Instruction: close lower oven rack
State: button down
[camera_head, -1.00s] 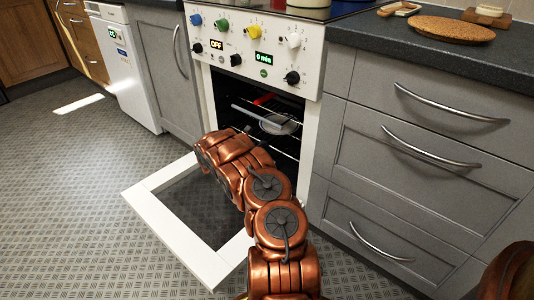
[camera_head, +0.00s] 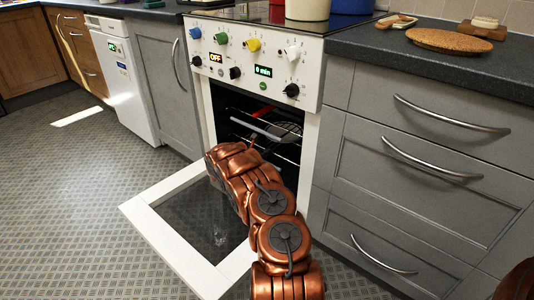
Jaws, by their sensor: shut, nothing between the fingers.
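The oven (camera_head: 254,55) stands in the middle with its white-framed glass door (camera_head: 180,262) folded down flat above the floor. Inside the dark cavity, thin wire rack bars (camera_head: 284,157) show on the right. A grey bar-like piece (camera_head: 256,128) and a small red piece (camera_head: 264,112) lie near the top of the opening. My copper arm reaches up over the door towards the cavity and covers its lower part. My gripper is hidden beyond the arm, and I cannot make out the lower rack or how far out it is.
Grey drawers with curved handles (camera_head: 430,160) stand close on the right. A grey cupboard (camera_head: 165,80) and a white appliance (camera_head: 122,85) stand on the left. Pots (camera_head: 307,9) sit on the hob. The patterned floor (camera_head: 60,190) left of the door is clear.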

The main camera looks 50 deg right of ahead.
jog(key=p+v, duration=0.1)
jog(key=v, duration=0.9)
jog(key=shift+d, duration=0.1)
jog(key=s+a+r+m+g+y+p, duration=0.1)
jog(key=s+a+r+m+p, duration=0.4)
jog(key=r, duration=0.7)
jog(key=s+a+r+m+g+y+p, duration=0.1)
jog(key=s+a+r+m+g+p, duration=0.15)
jog(key=s+r+p, duration=0.65)
jog(key=s+a+r+m+g+y+p, duration=0.1)
jog(key=s+a+r+m+p, duration=0.3)
jog(key=r, duration=1.1)
jog(key=s+a+r+m+t+y+p, duration=0.1)
jog(key=s+a+r+y+p, duration=0.3)
jog(key=a, duration=0.9)
jog(key=s+a+r+m+t+y+p, duration=0.1)
jog(key=s+a+r+m+y+p, duration=0.2)
jog(key=s+a+r+p, duration=0.7)
jog(key=s+a+r+m+t+y+p, duration=0.1)
jog(key=s+a+r+y+p, duration=0.3)
jog(key=a, duration=1.2)
notch_tip(320, 180, up, 6)
jog(key=s+m+p, duration=0.1)
jog(key=s+p, duration=0.2)
jog(key=p, duration=0.1)
jog(key=shift+a+y, duration=0.3)
jog(key=shift+a, duration=0.1)
